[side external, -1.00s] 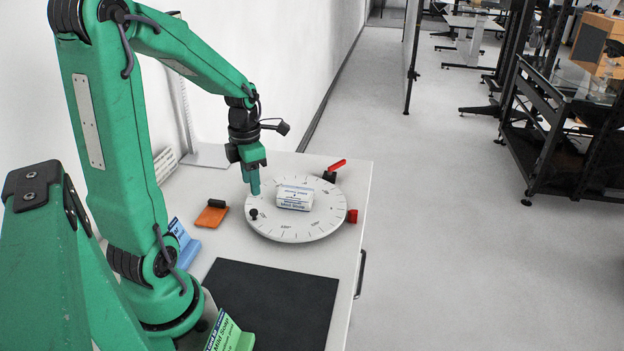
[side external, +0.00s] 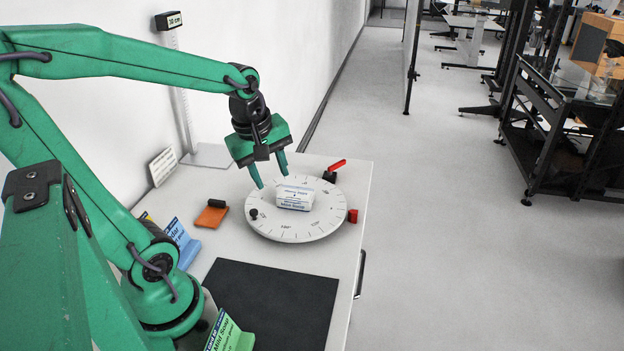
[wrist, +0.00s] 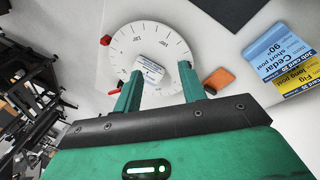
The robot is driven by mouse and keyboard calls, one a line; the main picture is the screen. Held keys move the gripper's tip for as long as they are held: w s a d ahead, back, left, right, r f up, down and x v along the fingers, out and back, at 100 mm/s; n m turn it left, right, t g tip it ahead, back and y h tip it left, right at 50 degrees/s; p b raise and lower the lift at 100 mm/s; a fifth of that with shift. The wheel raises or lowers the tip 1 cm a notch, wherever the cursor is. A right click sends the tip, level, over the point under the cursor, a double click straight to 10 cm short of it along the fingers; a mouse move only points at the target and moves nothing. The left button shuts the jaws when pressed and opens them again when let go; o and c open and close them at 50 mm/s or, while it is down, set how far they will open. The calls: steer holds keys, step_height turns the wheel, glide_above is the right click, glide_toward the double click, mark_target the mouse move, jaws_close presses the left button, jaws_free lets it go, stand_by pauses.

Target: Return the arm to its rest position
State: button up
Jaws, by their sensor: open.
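My gripper (side external: 271,173) is open and empty, its two green fingers pointing down above the back of the turntable. It also shows in the wrist view (wrist: 157,92), where the fingers spread on either side of a white box. The turntable (side external: 300,231) is a round white dial with degree marks. The white soap box (side external: 294,197) lies on the turntable, apart from the fingers as far as I can tell. The box also shows in the wrist view (wrist: 150,70). My green arm reaches over from the left.
A red-handled lever (side external: 335,168) and a red block (side external: 352,216) stand at the turntable's edge. An orange pad (side external: 211,215) lies to its left. Blue (side external: 180,240) and green (side external: 230,337) label cards stand near my base. A black mat (side external: 272,305) lies bare in front. A height gauge (side external: 170,22) stands behind.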

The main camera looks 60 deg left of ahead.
steer(key=s+d+r+m+t, duration=0.2)
steer(key=d+m, duration=0.6)
steer(key=m, duration=0.9)
step_height(320, 180, up, 2)
steer(key=shift+s+r+t+h, duration=0.1)
steer(key=shift+s+t+h, duration=0.3)
steer(key=shift+s, duration=0.55)
